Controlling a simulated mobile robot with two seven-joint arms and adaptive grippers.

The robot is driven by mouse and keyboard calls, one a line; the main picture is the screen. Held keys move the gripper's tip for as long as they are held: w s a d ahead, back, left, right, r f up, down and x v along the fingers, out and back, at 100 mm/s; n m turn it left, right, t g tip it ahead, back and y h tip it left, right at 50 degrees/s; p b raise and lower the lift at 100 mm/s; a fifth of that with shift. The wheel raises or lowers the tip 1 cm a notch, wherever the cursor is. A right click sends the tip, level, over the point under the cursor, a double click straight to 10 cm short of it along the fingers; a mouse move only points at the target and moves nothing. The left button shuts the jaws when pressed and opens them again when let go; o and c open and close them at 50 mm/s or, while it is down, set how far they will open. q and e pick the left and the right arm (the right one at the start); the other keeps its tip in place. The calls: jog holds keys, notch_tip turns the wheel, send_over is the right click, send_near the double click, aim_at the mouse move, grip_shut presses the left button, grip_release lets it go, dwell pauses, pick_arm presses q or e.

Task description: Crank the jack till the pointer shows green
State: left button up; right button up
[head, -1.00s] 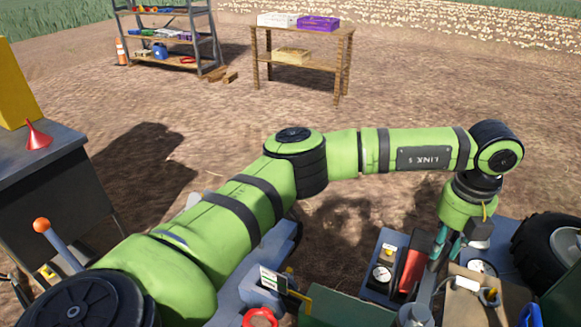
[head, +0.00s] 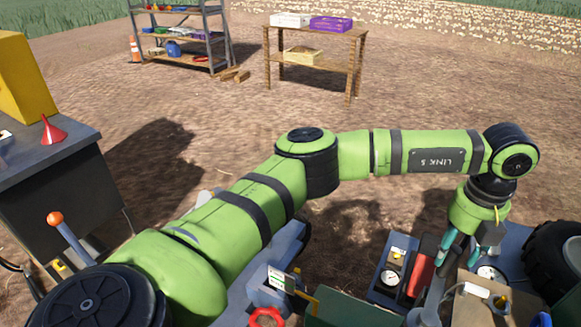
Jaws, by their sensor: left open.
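My left gripper (head: 460,250) has teal fingers that point down over the machine at lower right. Its fingers stand apart, beside a red cylinder (head: 421,265) and a grey post (head: 433,300). I cannot tell whether they touch either one. A blue-grey housing (head: 266,291) at bottom centre carries a small white plate with green and red marks (head: 281,280) and a yellow piece beside it. Which mark a pointer stands at is too small to read. A red ring-shaped handwheel (head: 267,317) is cut by the lower edge. I cannot tell which part is the jack's crank. My right gripper is out of view.
A round white gauge (head: 390,278) and another dial (head: 487,273) sit near the gripper. A large black tyre (head: 550,255) is at right. A wooden table (head: 315,33) and shelf stand far back on open soil.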

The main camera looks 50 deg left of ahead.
pick_arm(q)
jog(key=shift+r+p, duration=2.15)
jog(key=shift+r, duration=2.15)
